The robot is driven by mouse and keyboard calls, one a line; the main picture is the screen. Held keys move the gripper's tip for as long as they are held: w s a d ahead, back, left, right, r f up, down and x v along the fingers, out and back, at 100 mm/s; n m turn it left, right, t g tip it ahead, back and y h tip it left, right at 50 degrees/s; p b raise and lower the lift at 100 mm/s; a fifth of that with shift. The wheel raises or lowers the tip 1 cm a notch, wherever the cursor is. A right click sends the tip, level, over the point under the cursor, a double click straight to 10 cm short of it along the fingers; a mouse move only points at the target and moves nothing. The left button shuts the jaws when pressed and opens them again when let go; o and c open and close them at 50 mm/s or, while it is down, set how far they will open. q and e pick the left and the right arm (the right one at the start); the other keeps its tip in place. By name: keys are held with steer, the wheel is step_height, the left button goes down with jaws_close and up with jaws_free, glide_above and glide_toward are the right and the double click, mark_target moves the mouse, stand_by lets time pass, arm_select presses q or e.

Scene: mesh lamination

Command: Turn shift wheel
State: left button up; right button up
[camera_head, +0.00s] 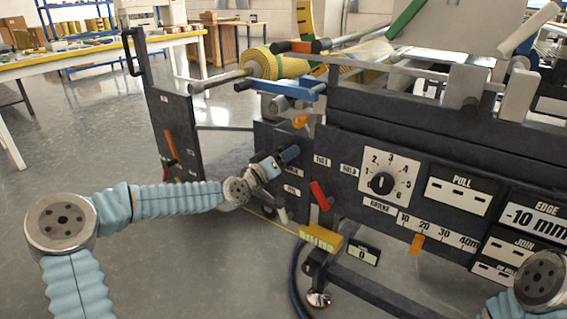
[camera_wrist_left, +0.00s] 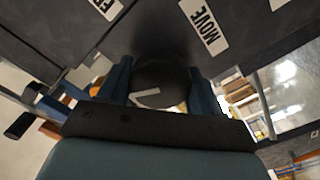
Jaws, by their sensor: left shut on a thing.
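The wheel (camera_wrist_left: 162,80) is a dark round knob with a pale line on its face. In the head view my left gripper (camera_head: 287,155) reaches the left part of the machine's panel and hides the wheel there. My right gripper is out of view; only a joint of my right arm shows at the lower right.
The machine's panel (camera_head: 345,205) carries a numbered dial (camera_head: 383,182), a red lever (camera_head: 320,196) and an orange pointer (camera_head: 417,244) right of the left gripper. A yellow roll (camera_head: 262,63) lies above. An upright dark end plate (camera_head: 172,130) stands at left. Floor is clear in front.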

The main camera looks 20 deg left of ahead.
arm_select(q)
steer(key=n+b, duration=0.2)
steer(key=n, duration=0.1)
steer(key=shift+a+f, duration=0.15)
steer(key=n+b, duration=0.3)
steer(key=n, duration=0.1)
steer(key=shift+w+a+n+b, duration=0.1)
steer(key=shift+n+b, duration=1.4)
steer(key=shift+n, duration=0.8)
steer(key=o, duration=1)
